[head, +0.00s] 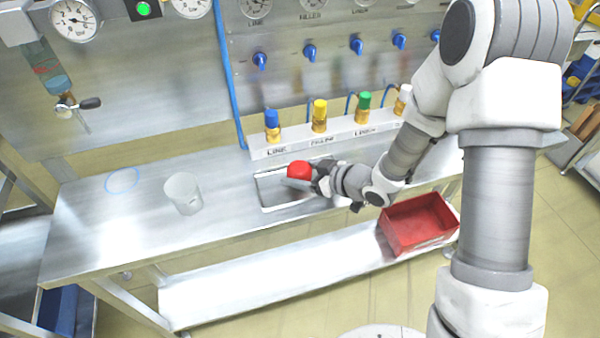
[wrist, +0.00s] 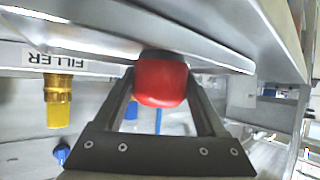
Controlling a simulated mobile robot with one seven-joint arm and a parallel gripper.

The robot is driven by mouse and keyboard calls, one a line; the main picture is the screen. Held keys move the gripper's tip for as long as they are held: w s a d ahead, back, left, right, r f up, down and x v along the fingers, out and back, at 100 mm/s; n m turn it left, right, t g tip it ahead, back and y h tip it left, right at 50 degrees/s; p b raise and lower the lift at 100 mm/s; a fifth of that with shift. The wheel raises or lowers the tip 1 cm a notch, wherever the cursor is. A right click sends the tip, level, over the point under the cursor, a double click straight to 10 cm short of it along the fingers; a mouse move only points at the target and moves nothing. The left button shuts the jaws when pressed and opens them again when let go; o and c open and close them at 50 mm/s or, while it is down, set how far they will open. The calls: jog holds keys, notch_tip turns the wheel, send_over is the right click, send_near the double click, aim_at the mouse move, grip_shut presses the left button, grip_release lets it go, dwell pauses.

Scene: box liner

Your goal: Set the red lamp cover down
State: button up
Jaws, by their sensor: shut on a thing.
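The red lamp cover (head: 299,170) is a small rounded red piece with a dark rim. My gripper (head: 306,181) is shut on it, reaching in from the right over the steel bench. In the wrist view the red lamp cover (wrist: 161,84) sits between the two finger ends, its dark rim against or close to the bench surface, which shows at the top of that picture. In the head view the cover appears over the rectangular recess (head: 262,187) in the bench. I cannot tell whether it touches anything below.
A translucent cup (head: 183,193) stands left on the bench, near a blue ring mark (head: 122,180). Behind the gripper is a labelled ledge (head: 290,150) with blue, yellow, green and white-topped fittings. A red bin (head: 420,222) sits lower right. The bench's left part is mostly clear.

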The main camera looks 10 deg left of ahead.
jog(key=shift+r, duration=0.1)
jog(key=shift+f, duration=0.2)
jog(key=o, duration=1.3)
jog(key=shift+r, duration=0.1)
jog(key=shift+r, duration=0.25)
jog(key=p+v, duration=0.1)
jog(key=v, duration=1.1)
jog(key=shift+f, duration=0.2)
jog(key=shift+w+d, duration=0.1)
